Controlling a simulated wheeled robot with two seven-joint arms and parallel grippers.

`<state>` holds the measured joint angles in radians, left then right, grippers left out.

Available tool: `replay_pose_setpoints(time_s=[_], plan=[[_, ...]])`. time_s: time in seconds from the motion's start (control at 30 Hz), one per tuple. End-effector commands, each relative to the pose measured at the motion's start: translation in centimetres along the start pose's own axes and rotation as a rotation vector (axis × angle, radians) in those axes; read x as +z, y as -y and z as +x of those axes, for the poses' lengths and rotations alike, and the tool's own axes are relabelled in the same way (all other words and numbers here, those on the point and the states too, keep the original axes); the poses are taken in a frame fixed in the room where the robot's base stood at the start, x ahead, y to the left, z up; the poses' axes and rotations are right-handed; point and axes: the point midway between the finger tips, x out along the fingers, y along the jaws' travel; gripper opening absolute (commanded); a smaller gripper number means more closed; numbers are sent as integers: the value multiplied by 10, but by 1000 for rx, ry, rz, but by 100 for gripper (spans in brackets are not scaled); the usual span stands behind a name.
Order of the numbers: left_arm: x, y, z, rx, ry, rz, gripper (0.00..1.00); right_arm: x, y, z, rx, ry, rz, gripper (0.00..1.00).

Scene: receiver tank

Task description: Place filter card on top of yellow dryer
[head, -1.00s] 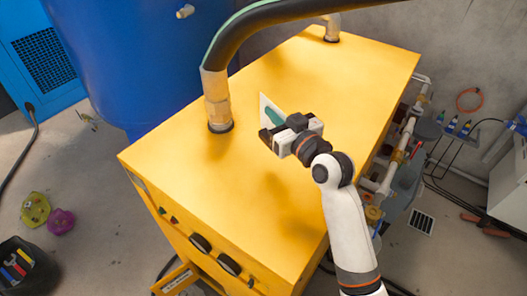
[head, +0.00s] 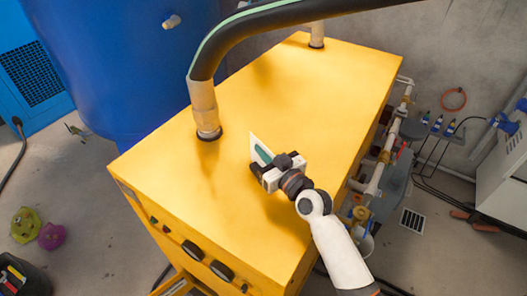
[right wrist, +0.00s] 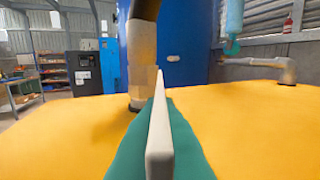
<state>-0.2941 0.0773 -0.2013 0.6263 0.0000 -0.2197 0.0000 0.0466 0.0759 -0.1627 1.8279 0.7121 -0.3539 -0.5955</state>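The yellow dryer (head: 330,110) is a large box with a flat top in the middle of the head view. My right gripper (head: 262,165) is over that top and shut on the filter card (head: 256,147), a thin white card with a green patch. The card stands on edge, close above the dryer top; I cannot tell whether it touches. In the right wrist view the card (right wrist: 159,135) shows edge-on, with green on both sides and the yellow top (right wrist: 260,125) beyond. My left gripper is not in view.
A blue tank (head: 120,60) stands behind. The top right of the card is clear.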

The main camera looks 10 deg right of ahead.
Motion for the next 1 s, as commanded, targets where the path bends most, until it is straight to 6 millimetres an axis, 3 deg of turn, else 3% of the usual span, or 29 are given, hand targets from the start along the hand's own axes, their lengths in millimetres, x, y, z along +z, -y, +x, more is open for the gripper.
replay_pose_setpoints(time_s=[0.07,0.2,0.57,1.0], plan=[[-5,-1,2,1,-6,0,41,-3,0,0,0,0,-1,4],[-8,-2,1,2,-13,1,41,-2,0,0,0,0,0,24],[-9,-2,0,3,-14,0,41,1,0,-2,0,0,-1,24],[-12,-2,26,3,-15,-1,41,-3,0,-88,1,-2,-3,24]])
